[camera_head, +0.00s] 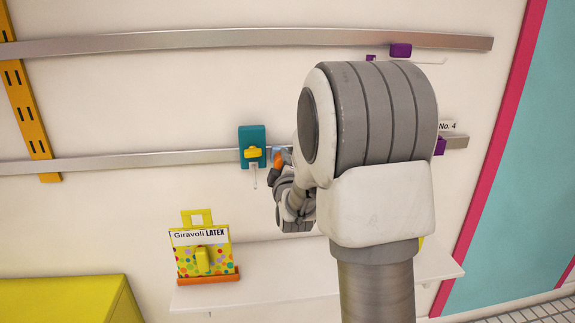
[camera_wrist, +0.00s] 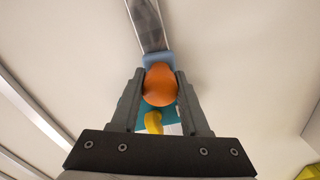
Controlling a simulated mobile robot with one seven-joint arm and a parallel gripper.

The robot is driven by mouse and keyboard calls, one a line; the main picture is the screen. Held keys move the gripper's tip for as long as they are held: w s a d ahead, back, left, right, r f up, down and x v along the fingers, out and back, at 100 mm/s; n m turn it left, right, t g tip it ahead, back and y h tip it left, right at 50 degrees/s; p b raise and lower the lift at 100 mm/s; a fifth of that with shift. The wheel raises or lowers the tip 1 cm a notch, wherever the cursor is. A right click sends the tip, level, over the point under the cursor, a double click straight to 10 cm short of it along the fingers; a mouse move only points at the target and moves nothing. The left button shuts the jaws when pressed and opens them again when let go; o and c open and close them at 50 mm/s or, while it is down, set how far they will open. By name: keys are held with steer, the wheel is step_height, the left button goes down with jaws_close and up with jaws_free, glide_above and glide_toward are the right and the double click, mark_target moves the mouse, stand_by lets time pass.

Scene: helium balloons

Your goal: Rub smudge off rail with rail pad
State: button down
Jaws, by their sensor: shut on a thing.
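The rail pad has an orange knob (camera_wrist: 160,85) and a light-blue pad (camera_wrist: 158,59). My gripper (camera_wrist: 160,92) is shut on the orange knob, one finger on each side. The pad lies at the lower metal rail (camera_head: 130,162); in the wrist view it overlaps the rail (camera_wrist: 147,22), seemingly touching it. In the head view my gripper (camera_head: 279,163) is at this rail, just right of a teal block, with the orange knob (camera_head: 278,160) partly showing. The rail looks darker in streaks beyond the pad in the wrist view; I cannot tell smudge from reflection.
The teal block with a yellow part (camera_head: 252,154) sits on the lower rail, close left of my gripper. An upper rail (camera_head: 200,40) carries a purple clip (camera_head: 400,50). A shelf (camera_head: 300,290) below holds a yellow dotted bag (camera_head: 203,258). My arm hides much of the lower rail's right part.

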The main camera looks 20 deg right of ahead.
steer(key=shift+d, duration=0.1)
stand_by(0.4)
steer(key=shift+s+d+b, duration=0.2)
steer(key=shift+d+b, duration=0.05)
steer(key=shift+d, duration=0.35)
steer(key=shift+s+d+b, duration=0.15)
steer(key=shift+d+b, duration=0.1)
steer(key=shift+d, duration=0.3)
steer(key=shift+s+a+b, duration=0.2)
steer(key=shift+s+b, duration=0.25)
steer(key=shift+s, duration=0.15)
steer(key=shift+d, duration=0.1)
steer(key=shift+s+d+b, duration=0.25)
steer(key=shift+d+b, duration=0.2)
steer(key=shift+d, duration=0.35)
steer(key=shift+s+d+b, duration=0.2)
steer(key=shift+d+b, duration=0.2)
steer(key=shift+d, duration=0.35)
steer(key=shift+w, duration=0.15)
